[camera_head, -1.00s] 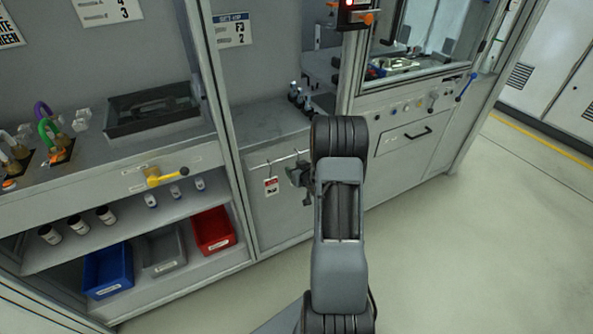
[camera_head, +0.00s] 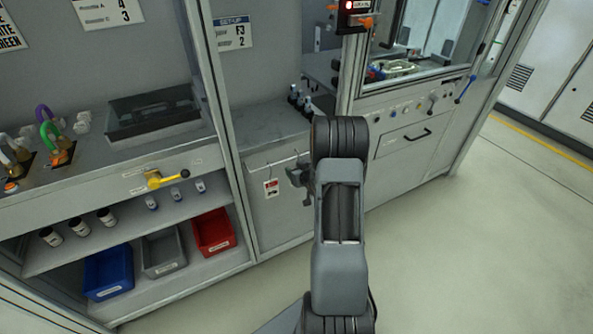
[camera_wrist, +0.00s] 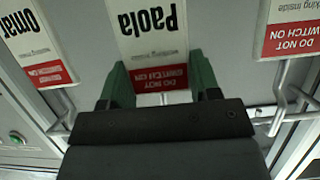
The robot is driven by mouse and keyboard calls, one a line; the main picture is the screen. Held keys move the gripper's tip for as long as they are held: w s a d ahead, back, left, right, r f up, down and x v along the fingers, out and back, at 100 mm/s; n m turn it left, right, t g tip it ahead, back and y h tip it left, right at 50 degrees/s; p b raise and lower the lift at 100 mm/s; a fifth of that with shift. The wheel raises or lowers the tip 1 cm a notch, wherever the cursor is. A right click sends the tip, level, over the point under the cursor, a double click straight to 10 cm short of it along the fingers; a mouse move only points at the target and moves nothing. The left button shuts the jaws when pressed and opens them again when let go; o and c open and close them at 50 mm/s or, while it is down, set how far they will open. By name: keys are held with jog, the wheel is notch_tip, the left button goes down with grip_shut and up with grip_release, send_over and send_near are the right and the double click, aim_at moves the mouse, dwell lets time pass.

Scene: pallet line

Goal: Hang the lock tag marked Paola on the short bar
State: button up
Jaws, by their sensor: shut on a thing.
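The lock tag marked Paola (camera_wrist: 150,30) is white with a red band and reads upside down in the wrist view. My gripper (camera_wrist: 160,82) is shut on it, with a green finger at each side of its red end. A tag marked Omar (camera_wrist: 28,40) hangs to the left, and another tag (camera_wrist: 290,28), its name out of frame, to the right. In the head view my gripper (camera_head: 302,180) is at the grey cabinet front, just right of a hanging tag (camera_head: 270,188) below a thin bar (camera_head: 275,163). The Paola tag cannot be made out there. I cannot tell which bar is short.
Metal hooks or bar ends (camera_wrist: 281,98) stand close right of my gripper in the wrist view. In the head view, a shelf with blue (camera_head: 108,272), grey (camera_head: 163,252) and red (camera_head: 214,232) bins is left. A drawer handle (camera_head: 418,134) is right. The floor at right is clear.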

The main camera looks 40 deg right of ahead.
jog(key=shift+s, duration=0.1)
jog(key=s+a, duration=0.1)
jog(key=s, duration=1)
jog(key=shift+s+a, duration=0.3)
dwell(0.9)
dwell(0.4)
